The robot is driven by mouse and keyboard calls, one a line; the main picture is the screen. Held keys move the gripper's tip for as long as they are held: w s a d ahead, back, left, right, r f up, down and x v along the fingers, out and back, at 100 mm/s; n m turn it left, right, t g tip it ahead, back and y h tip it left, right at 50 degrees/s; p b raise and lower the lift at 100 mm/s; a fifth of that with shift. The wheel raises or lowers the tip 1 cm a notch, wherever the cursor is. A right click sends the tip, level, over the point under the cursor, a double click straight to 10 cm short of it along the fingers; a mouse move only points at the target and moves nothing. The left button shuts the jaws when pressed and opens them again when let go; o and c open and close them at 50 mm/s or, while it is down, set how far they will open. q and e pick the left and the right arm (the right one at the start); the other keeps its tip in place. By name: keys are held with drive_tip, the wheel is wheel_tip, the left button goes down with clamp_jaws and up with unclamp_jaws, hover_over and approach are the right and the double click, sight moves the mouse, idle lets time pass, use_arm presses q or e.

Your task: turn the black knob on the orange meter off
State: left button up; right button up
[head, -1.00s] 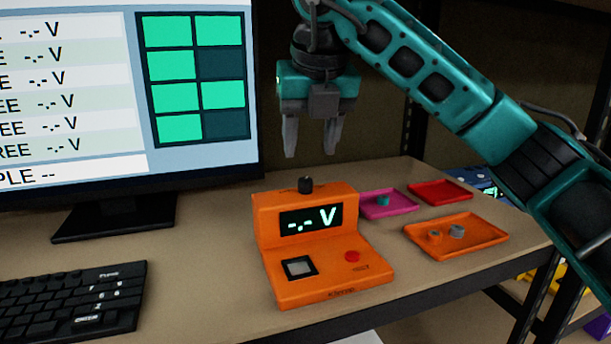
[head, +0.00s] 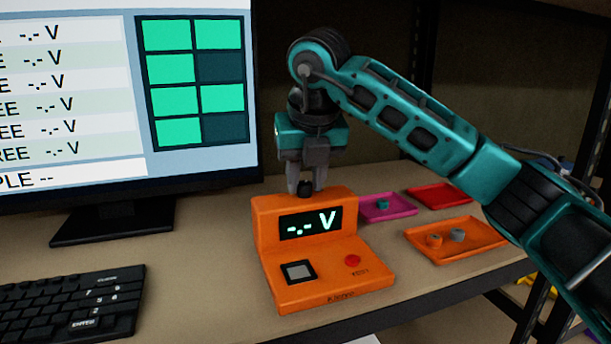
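The orange meter (head: 335,278) stands on the desk in front of the monitor. Its display is lit and reads "-.- V". The black knob (head: 305,188) sits on top of the meter's raised back part. My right gripper (head: 306,187) points down at the knob, with its fingertips at knob height, one on each side or just behind it. The gap between the fingers looks narrow, and I cannot tell whether they touch the knob. My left gripper is not in view.
A monitor (head: 200,170) stands at the left, with a black keyboard (head: 75,305) in front. Right of the meter lie a pink tray (head: 400,212), a red tray (head: 440,195) and an orange tray (head: 470,250) holding small round parts. The desk's front edge is close to the meter.

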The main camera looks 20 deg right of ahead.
clamp_jaws()
drive_tip(key=n, duration=0.2)
drive_tip(key=n+y, duration=0.1)
drive_tip(key=shift+d+r+n+y+p, duration=0.15)
drive_tip(key=shift+n+y+p, duration=0.15)
drive_tip(key=shift+n+p, duration=0.1)
drive_tip(key=n+y+p, duration=0.1)
drive_tip(key=n, duration=0.2)
drive_tip(key=shift+w+n+g, duration=0.1)
drive_tip(key=shift+n+g, duration=0.2)
drive_tip(key=shift+g, duration=0.1)
drive_tip(key=n+y+p, duration=0.1)
drive_tip(key=n+p, duration=0.1)
drive_tip(key=n+g+p, duration=0.1)
drive_tip(key=n, duration=0.2)
drive_tip(key=shift+w+d+r+y+p, duration=0.1)
drive_tip(key=shift+y+p, duration=0.25)
drive_tip(key=shift+y, duration=0.05)
drive_tip(key=n+g+p, duration=0.1)
drive_tip(key=n, duration=0.1)
drive_tip(key=shift+n, duration=0.4)
drive_tip(key=shift+n+g+p, duration=0.3)
drive_tip(key=shift+p, duration=0.05)
